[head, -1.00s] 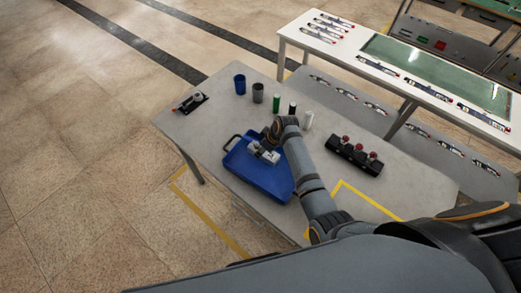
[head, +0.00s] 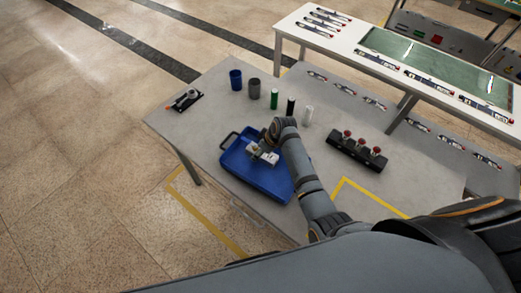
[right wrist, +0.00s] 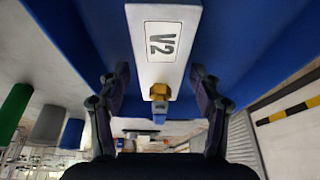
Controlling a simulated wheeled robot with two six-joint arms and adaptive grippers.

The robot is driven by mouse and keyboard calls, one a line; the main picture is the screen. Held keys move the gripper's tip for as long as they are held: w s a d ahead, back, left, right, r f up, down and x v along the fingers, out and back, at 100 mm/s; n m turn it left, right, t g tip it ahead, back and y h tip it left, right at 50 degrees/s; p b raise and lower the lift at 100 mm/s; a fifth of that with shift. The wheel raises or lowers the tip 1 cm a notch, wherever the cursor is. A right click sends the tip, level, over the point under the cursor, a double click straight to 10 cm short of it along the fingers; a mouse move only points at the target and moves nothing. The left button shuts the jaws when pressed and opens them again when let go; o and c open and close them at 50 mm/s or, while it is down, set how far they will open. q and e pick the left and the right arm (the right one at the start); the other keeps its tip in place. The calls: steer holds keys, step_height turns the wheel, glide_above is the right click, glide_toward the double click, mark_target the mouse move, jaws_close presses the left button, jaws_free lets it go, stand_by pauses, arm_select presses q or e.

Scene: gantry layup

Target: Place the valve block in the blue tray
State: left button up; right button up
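The valve block, a white block labelled V2 with a brass fitting, shows in the right wrist view (right wrist: 148,70) and small in the head view (head: 268,157). It is inside the outline of the blue tray (head: 245,178), with blue on both sides of it in the wrist view. I cannot tell whether it touches the floor of the tray. My right gripper (right wrist: 160,75) has its two fingers spread on either side of the block, with gaps visible. In the head view, my right arm partly covers the block and tray. My left gripper is not in view.
A blue cup (head: 236,80), a grey cup (head: 254,88) and green, black and white cylinders stand along the back of the grey table (head: 205,125). A black block with red knobs (head: 357,150) is to the right. A small black-based device (head: 184,101) sits at the left corner.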

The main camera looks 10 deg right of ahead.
steer(key=shift+r, duration=0.15)
steer(key=shift+d+r, duration=0.1)
steer(key=shift+r, duration=0.2)
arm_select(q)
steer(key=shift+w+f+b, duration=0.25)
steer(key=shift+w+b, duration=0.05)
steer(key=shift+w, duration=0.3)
arm_select(e)
steer(key=v, duration=1.1)
steer(key=shift+r, duration=0.2)
steer(key=shift+s+d, duration=0.1)
